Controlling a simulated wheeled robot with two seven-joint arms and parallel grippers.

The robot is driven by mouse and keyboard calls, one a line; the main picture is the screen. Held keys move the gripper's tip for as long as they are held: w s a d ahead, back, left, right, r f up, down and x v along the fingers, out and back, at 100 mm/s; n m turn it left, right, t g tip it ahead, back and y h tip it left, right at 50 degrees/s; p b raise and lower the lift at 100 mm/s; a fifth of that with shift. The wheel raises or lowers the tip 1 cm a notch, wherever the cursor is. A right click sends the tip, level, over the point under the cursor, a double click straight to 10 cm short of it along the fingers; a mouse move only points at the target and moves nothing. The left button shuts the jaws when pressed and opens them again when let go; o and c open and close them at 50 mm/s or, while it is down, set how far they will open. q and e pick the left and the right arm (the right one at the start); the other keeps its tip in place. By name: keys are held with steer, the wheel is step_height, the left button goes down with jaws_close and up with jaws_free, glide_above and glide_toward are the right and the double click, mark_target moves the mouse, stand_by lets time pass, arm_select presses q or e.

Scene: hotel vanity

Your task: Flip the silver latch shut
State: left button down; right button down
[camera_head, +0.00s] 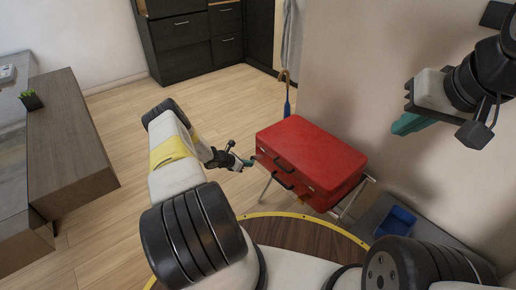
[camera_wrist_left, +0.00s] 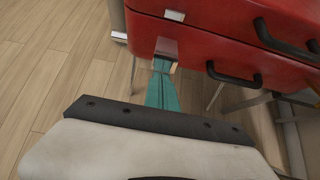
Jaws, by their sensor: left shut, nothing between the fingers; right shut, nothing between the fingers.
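A red suitcase (camera_head: 325,150) lies flat on a stand, its lid down on its lower half. In the left wrist view the red case (camera_wrist_left: 205,45) fills the top. A silver latch (camera_wrist_left: 167,47) sits on its front, at the lower half near the left corner. A small silver plate (camera_wrist_left: 174,15) is on the lid above it. My left gripper (camera_head: 247,162) is shut and empty at the front left of the case; its teal fingertips (camera_wrist_left: 161,80) are just below the latch, and contact cannot be told. My right gripper (camera_head: 408,123) is shut and empty, raised at the right.
Two black handles, the upper one (camera_head: 284,165) and the lower one (camera_head: 282,182), are on the case front. A blue umbrella (camera_head: 287,103) stands behind the case by the wall. A blue object (camera_head: 397,219) lies on a grey surface at right. Floor left of the case is clear.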

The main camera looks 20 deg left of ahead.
mark_target(253, 158)
arm_select(q)
steer(key=shift+r, duration=0.1)
steer(key=shift+r+g, duration=0.2)
steer(key=shift+g, duration=0.1)
steer(key=shift+w+r+y, duration=0.1)
steer(key=shift+r+y, duration=0.05)
steer(key=shift+y, duration=0.15)
steer(key=shift+w+d+r+g+y, duration=0.1)
steer(key=shift+r+g+y, duration=0.15)
steer(key=shift+r+g, duration=0.2)
steer(key=shift+w+d+r+g+y, duration=0.1)
steer(key=shift+r+g+y, duration=0.2)
steer(key=shift+g, duration=0.25)
steer(key=shift+w+d+r+g+y, duration=0.1)
steer(key=shift+w+r+g+y, duration=0.05)
steer(key=shift+r+g+y, duration=0.4)
steer(key=shift+w+d+r+g+y, duration=0.15)
steer(key=shift+r+g+y, duration=0.15)
steer(key=shift+r+g, duration=0.25)
steer(key=shift+w+r, duration=0.15)
steer(key=shift+r, duration=0.1)
steer(key=shift+w+d+r, duration=0.55)
steer(key=shift+w+r, duration=0.1)
steer(key=shift+r, duration=0.2)
